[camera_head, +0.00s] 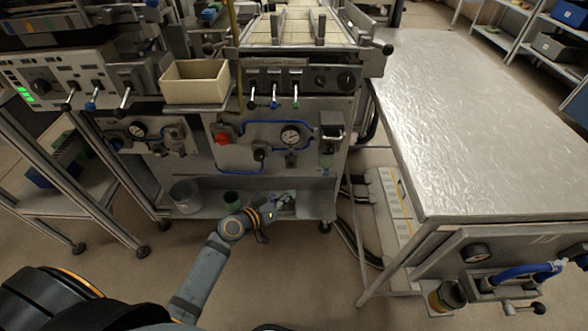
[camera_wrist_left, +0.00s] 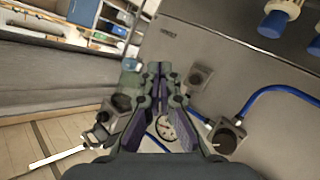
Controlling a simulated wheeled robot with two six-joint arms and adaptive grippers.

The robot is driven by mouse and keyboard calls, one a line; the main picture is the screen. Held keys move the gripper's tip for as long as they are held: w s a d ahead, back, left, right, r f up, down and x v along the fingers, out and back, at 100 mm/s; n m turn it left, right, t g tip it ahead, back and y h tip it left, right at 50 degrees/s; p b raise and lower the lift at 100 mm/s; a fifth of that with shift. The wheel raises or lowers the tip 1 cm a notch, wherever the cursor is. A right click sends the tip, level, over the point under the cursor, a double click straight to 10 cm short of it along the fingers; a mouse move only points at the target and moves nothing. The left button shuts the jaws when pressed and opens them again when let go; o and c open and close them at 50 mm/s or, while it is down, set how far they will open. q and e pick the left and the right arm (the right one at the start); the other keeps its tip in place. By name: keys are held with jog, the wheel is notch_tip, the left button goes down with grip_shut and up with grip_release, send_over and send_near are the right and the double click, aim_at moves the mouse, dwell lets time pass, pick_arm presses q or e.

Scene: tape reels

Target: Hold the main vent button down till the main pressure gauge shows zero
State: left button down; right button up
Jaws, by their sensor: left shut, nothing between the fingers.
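The front panel (camera_head: 240,158) of the machine carries a round white gauge (camera_head: 291,136), joined to blue tubing. The gauge also shows in the left wrist view (camera_wrist_left: 166,128), partly covered by my fingers; its reading is too small to tell. A small grey box (camera_head: 291,159) sits below the gauge; a grey box (camera_wrist_left: 198,78) also shows right of my fingers in the wrist view. I cannot tell which part is the main vent button. My left gripper (camera_head: 264,228) is low in front of the machine; its fingers (camera_wrist_left: 155,72) are shut and empty. My right gripper is out of view.
A red knob (camera_head: 222,137) is on the panel's left. A second gauge (camera_head: 138,130) is farther left. A lower shelf (camera_head: 212,207) holds containers. A large metal table (camera_head: 475,120) stands at right, with hoses on the floor between. Floor in front is open.

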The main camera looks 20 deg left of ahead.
aim_at(291, 165)
pick_arm(q)
jog(key=w+a+b, duration=0.2)
jog(key=w, duration=0.6)
jog(key=shift+w+a, duration=0.25)
jog(key=shift+a, duration=0.05)
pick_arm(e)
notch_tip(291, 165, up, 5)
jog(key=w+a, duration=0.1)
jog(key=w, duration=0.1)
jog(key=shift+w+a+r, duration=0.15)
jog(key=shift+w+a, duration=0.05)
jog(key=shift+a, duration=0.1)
pick_arm(q)
jog(key=shift+f, duration=0.1)
dwell(0.6)
jog(key=shift+w+a+b, duration=0.1)
jog(key=shift+w+b, duration=0.25)
jog(key=shift+w, duration=0.05)
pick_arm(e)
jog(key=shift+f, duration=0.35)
